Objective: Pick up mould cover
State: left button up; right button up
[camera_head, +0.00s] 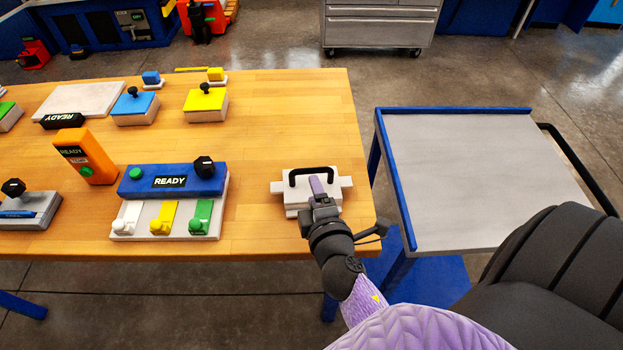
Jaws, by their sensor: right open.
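A white block with side tabs and a black arched handle, which looks like the mould cover (296,201), lies flat near the right end of the wooden table. My right gripper (317,187) reaches over it from the front, its fingertips just below the handle bar in the picture. The gripper is open; it hides part of the block's front, and I cannot tell whether it touches the handle. My left gripper is not in view.
A blue READY panel (150,186) with white, yellow and green levers stands left of the cover. An orange READY device (86,156) and blue and yellow knobbed blocks (205,104) stand farther left and behind. A grey cart (470,170) with a blue rim is empty at right.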

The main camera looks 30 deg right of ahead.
aim_at(306, 177)
jog(key=x, duration=0.6)
jog(key=b+x, duration=0.1)
jog(key=x, duration=0.3)
jog(key=shift+s+d+f, duration=0.15)
jog(key=shift+s+f, duration=0.05)
jog(key=shift+f, duration=0.15)
grip_shut()
dwell(0.7)
